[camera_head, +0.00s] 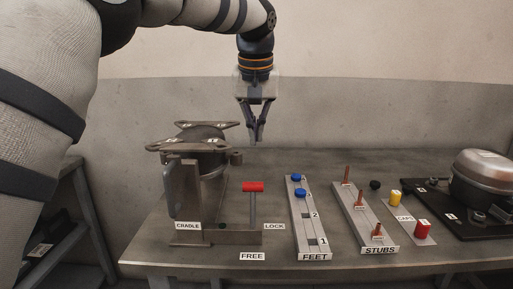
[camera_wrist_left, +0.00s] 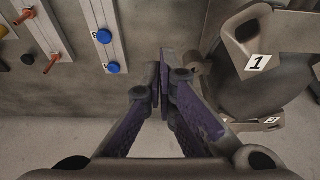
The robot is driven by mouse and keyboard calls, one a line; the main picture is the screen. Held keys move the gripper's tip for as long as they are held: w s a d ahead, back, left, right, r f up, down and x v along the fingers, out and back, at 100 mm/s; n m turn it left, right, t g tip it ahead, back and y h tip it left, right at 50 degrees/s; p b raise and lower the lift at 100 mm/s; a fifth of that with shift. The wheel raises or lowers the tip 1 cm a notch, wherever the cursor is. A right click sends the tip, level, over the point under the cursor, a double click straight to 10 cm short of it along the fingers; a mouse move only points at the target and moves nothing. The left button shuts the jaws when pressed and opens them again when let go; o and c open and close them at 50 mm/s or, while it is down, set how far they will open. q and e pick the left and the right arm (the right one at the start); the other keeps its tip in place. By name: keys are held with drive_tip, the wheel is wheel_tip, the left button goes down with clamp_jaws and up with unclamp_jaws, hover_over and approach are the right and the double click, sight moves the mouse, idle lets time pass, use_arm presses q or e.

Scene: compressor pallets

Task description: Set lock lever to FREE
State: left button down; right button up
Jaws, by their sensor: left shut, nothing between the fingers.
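The lock lever (camera_head: 253,187) is a grey upright rod with a red handle, standing at the right side of the cradle (camera_head: 186,195). The LOCK label (camera_head: 274,226) is right of its base. The lever cannot be made out there. My right gripper is not in view.
A compressor-like part with flanges (camera_head: 195,146) sits in the cradle, close left of my gripper. To the right are the FEET rail (camera_head: 308,235) with blue pieces, the STUBS rail (camera_head: 365,220), the CAPS strip (camera_head: 408,222) and a black pallet (camera_head: 470,222) bearing a metal compressor (camera_head: 485,178).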

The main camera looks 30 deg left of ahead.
use_arm(q)
drive_tip(key=x, duration=0.9)
drive_tip(key=s+d, duration=0.1)
drive_tip(key=s+d+p, duration=0.1)
drive_tip(key=s, duration=0.1)
drive_tip(key=shift+s+d, duration=0.15)
drive_tip(key=shift+s, duration=0.15)
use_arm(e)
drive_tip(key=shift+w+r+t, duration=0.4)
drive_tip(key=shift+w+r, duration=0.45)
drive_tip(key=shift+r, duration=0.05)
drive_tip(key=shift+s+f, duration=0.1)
